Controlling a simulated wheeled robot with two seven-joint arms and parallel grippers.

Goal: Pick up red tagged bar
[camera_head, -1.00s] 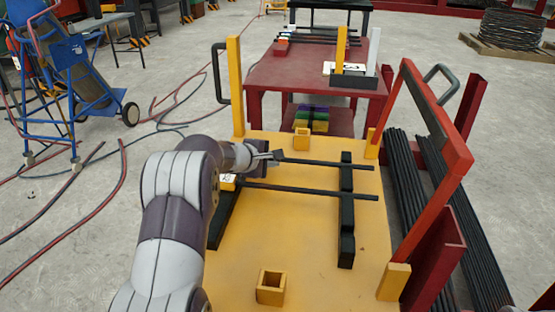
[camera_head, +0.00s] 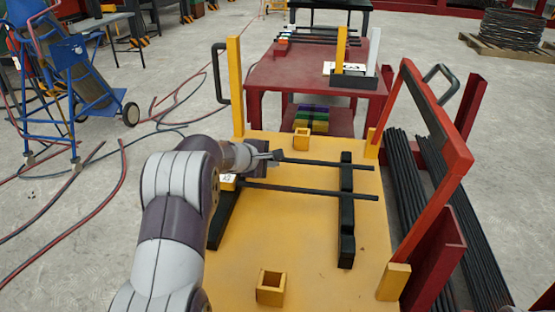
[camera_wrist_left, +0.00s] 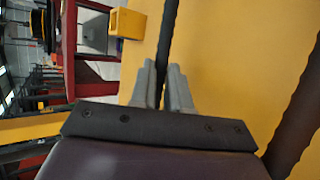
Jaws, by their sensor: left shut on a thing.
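Two dark bars lie across black supports on the yellow table. My left gripper (camera_head: 273,156) is at the left end of the far bar (camera_head: 325,163) and is shut on it. In the left wrist view, this bar (camera_wrist_left: 165,40) runs between the two grey fingers (camera_wrist_left: 163,88). The near bar (camera_head: 310,191) lies apart from the gripper and also shows at the right of the wrist view (camera_wrist_left: 303,95). I see no red tag on the held bar; its left end is hidden by the gripper. My right gripper is not in view.
The right black support (camera_head: 347,220) carries the bars' right ends. A yellow square socket (camera_head: 271,287) stands at the front. A red frame (camera_head: 425,165) rises on the right. A dark red table (camera_head: 300,75) with more bars stands behind.

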